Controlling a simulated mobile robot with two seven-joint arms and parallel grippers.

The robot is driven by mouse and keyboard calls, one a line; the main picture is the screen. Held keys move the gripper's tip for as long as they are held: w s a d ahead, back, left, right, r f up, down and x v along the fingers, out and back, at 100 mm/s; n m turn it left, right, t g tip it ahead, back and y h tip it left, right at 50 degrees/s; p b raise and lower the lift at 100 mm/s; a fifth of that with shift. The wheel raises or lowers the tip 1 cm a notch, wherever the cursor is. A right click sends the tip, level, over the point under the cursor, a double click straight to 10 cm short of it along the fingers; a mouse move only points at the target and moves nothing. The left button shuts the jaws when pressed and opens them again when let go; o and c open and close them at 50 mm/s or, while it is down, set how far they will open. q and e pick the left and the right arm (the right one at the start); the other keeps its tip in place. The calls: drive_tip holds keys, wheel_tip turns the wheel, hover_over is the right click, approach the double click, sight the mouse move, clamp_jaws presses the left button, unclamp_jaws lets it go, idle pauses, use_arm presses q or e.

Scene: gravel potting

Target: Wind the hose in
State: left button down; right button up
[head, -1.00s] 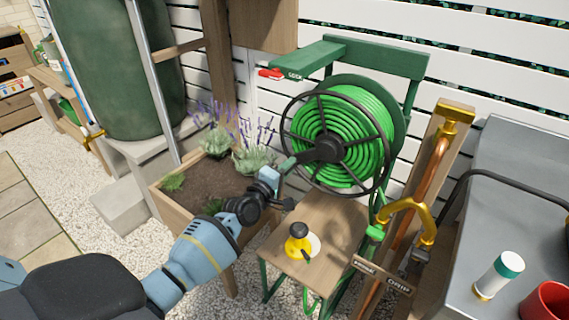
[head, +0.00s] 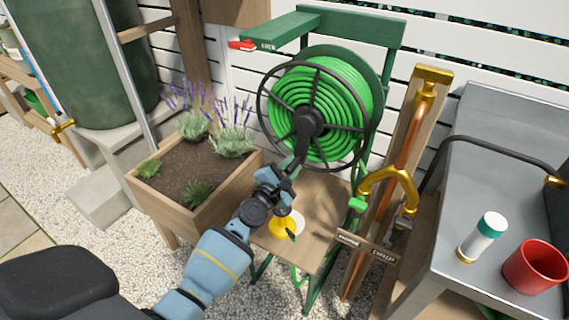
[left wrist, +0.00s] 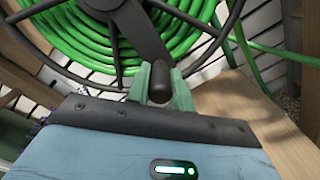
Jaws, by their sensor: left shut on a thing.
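The green hose (head: 340,102) is coiled in many turns on a reel with a dark spoked wheel (head: 263,118), mounted on a green frame against the white fence. The reel's dark crank arm (head: 301,147) runs from the hub down to its handle. My left gripper (head: 288,170) is at the reel's lower front, shut on the crank handle. In the left wrist view the dark handle (left wrist: 160,82) sits between the greenish fingers, with the coiled hose (left wrist: 75,35) behind. A red tag (head: 242,45) marks the lock on the frame's shelf. My right gripper is not in view.
A yellow-based sprayer (head: 287,222) stands on the small wooden table (head: 322,210) under the reel. A wooden planter (head: 185,219) is close on the left. Brass taps and a copper pipe (head: 407,125) stand right; a grey bench (head: 500,165) holds a red pot (head: 535,267).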

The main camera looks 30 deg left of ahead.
use_arm(q)
drive_tip(key=shift+d+f+n, duration=0.1)
drive_tip(key=shift+d+n, duration=0.3)
drive_tip(key=shift+d, duration=0.1)
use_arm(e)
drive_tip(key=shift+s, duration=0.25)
use_arm(q)
drive_tip(key=c, duration=1.2)
unclamp_jaws()
drive_tip(key=shift+c, duration=0.2)
